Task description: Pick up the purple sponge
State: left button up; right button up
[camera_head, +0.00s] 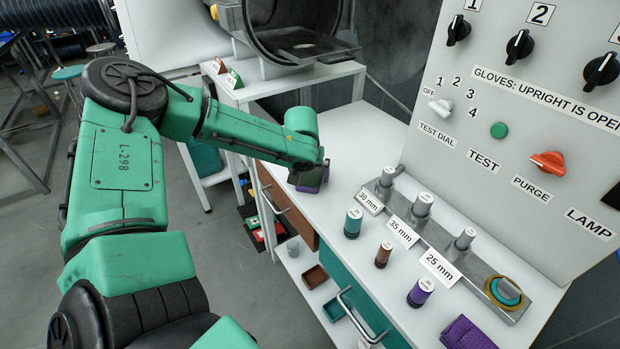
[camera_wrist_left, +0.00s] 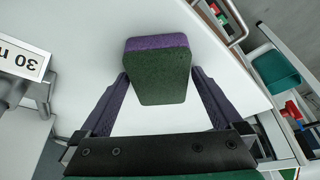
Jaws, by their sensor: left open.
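The purple sponge (camera_wrist_left: 157,43) has a purple side and a dark green face in the left wrist view. It lies on the white counter between the two purple ribbed fingers of my left gripper (camera_wrist_left: 160,90). The fingers are open, with one on each side of the sponge; I cannot tell whether they touch it. In the head view my left gripper (camera_head: 308,182) is low over the counter's left part, and I cannot clearly tell the sponge from the fingers there. A purple ribbed piece at the bottom right looks like a fingertip of my right gripper (camera_head: 467,335), mostly cut off.
A metal rack (camera_head: 440,240) with several posts and size labels stands along the grey panel (camera_head: 520,130). A teal cell (camera_head: 353,222), a brown cell (camera_head: 384,254) and a purple cell (camera_head: 420,291) stand before it. The counter between gripper and rack is clear.

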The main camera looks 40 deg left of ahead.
aim_at(309, 174)
dwell(0.3)
pick_arm(q)
jog(key=c, duration=1.3)
jog(key=shift+r+p, duration=0.45)
jog(key=shift+p, duration=0.1)
notch_tip(309, 174, up, 20)
jog(key=shift+f+p, duration=0.2)
jog(key=shift+p, duration=0.15)
